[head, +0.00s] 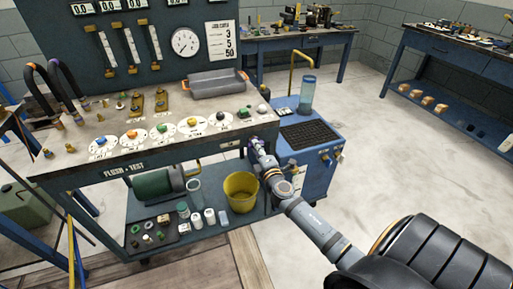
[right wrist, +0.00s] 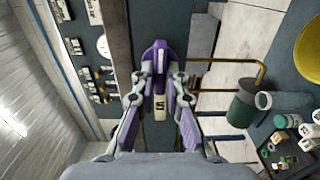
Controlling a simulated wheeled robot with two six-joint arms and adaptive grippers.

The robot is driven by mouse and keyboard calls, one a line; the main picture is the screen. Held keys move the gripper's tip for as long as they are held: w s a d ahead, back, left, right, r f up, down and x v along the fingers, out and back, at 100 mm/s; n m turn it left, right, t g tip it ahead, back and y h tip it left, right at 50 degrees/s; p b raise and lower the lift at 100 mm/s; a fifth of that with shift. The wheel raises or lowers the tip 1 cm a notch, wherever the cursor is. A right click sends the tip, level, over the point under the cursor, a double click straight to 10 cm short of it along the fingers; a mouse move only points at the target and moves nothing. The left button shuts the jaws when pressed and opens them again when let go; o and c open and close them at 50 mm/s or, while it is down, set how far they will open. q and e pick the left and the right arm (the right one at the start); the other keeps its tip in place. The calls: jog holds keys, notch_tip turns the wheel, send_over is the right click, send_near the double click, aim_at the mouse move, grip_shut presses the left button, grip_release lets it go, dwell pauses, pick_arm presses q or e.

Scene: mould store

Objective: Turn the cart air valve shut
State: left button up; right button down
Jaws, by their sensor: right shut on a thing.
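My right gripper (head: 257,147) is at the right end of the flush-test cart (head: 130,168), close to its front edge. In the right wrist view its two fingers (right wrist: 158,62) are closed together on a small part, which I take for the air valve's handle. The fingers hide most of it, and I cannot tell how far it is turned. A pale marked piece (right wrist: 160,106) shows between the fingers. My left gripper is not in view.
A blue cart (head: 315,165) with a dark grid top and a clear cylinder (head: 307,93) stands close on the right. A yellow bucket (head: 241,191) is on the lower shelf beneath. Several dial knobs line the top panel. The floor at right is clear.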

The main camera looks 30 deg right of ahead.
jog(key=shift+r+n, duration=0.1)
jog(key=shift+n, duration=0.2)
jog(key=c, duration=1.4)
grip_release()
jog(key=shift+w, duration=0.1)
jog(key=v, duration=1.2)
jog(key=shift+a, duration=0.1)
